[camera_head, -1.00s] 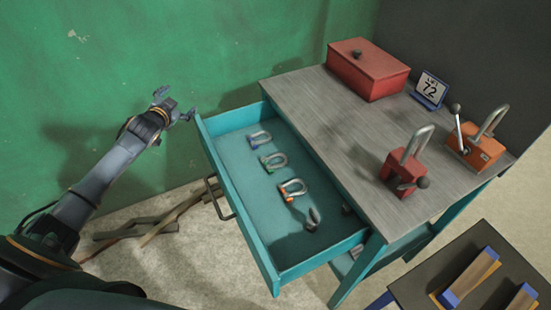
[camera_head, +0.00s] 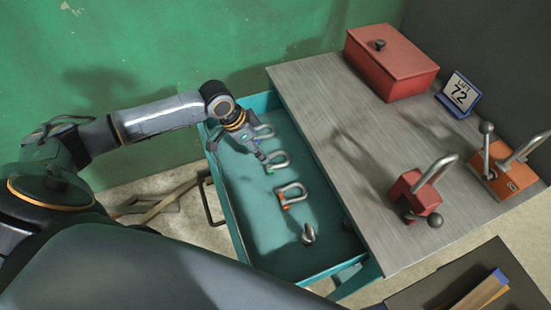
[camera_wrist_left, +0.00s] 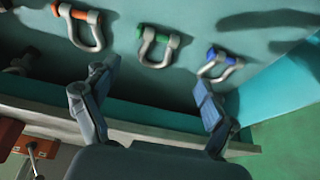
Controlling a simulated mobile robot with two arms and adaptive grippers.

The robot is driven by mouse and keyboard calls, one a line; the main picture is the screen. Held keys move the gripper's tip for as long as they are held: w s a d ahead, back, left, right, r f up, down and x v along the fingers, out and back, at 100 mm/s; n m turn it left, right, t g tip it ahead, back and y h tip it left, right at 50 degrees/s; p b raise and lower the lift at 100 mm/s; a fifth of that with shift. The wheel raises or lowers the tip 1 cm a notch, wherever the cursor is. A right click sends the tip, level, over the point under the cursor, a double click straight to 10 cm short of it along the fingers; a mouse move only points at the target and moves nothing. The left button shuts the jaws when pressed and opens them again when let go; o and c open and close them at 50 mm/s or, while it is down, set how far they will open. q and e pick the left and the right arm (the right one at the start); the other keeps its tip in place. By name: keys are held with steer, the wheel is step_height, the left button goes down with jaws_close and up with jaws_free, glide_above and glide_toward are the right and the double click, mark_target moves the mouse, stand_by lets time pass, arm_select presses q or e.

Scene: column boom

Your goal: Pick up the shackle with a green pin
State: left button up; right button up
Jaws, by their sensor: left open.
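The green-pin shackle (camera_head: 280,161), a grey U-shaped bow, lies in the open teal drawer (camera_head: 262,243) between two other shackles. It also shows in the left wrist view, with its green pin end clear (camera_wrist_left: 155,45). My left gripper (camera_head: 259,147) is over the drawer, close to the green-pin and blue-pin shackles, and partly covers them in the head view. In the wrist view its fingers (camera_wrist_left: 155,76) are spread and empty, with the green-pin shackle ahead of the gap between them. My right gripper is not in view.
A blue-pin shackle (camera_wrist_left: 217,63) and an orange-pin shackle (camera_head: 292,195) lie on either side. Another shackle (camera_head: 308,234) lies nearer the drawer front. The cabinet top (camera_head: 345,130) carries a red box (camera_head: 390,65), a number sign (camera_head: 458,93) and two lever-handled blocks.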

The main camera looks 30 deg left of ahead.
mark_target(277, 162)
arm_select(q)
steer(key=x, duration=0.3)
steer(key=shift+w+r, duration=0.1)
steer(key=shift+w+f, duration=0.15)
steer(key=shift+f, duration=0.2)
steer(key=shift+w+d+f, duration=0.15)
steer(key=shift+d+f, duration=0.25)
steer(key=shift+f, duration=0.05)
steer(key=x, duration=0.4)
steer(key=shift+w+d+p, duration=0.1)
steer(key=shift+d+p, duration=0.1)
steer(key=shift+p, duration=0.15)
steer(key=shift+c, duration=0.6)
steer(key=c, duration=1.3)
steer(key=shift+r, duration=0.2)
step_height(277, 162, up, 10)
steer(key=shift+f, duration=0.15)
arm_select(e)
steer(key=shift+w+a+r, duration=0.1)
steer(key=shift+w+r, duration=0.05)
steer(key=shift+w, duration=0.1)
